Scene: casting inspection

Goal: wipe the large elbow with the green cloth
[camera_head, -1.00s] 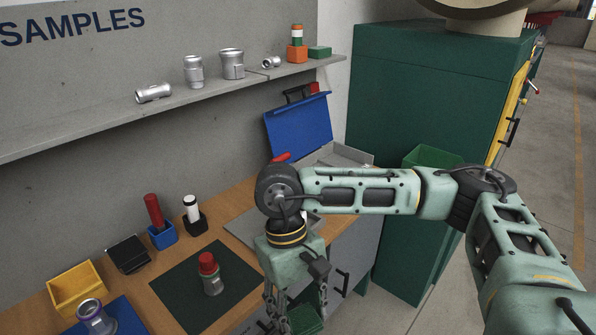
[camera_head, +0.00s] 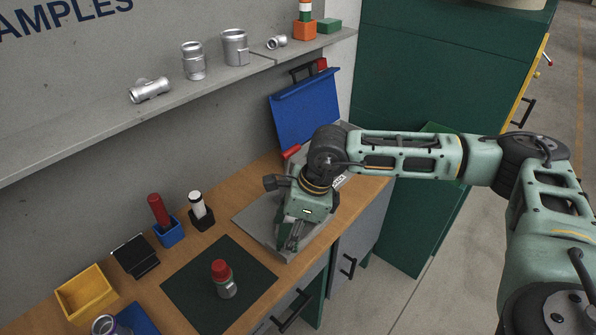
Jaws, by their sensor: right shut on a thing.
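My right gripper (camera_head: 293,240) points down over the near left part of a grey tray (camera_head: 262,215) on the wooden bench. A silver, red-capped container (camera_head: 223,280) stands upright on a dark green mat (camera_head: 255,285). My left gripper is out of view.
A blue lid (camera_head: 305,112) stands up behind the tray. Red (camera_head: 159,211) and white (camera_head: 197,206) cylinders stand in holders, near a black stand (camera_head: 134,255) and a yellow bin (camera_head: 86,292). Silver samples (camera_head: 235,47) line the shelf above. A green cabinet (camera_head: 430,80) is at the right.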

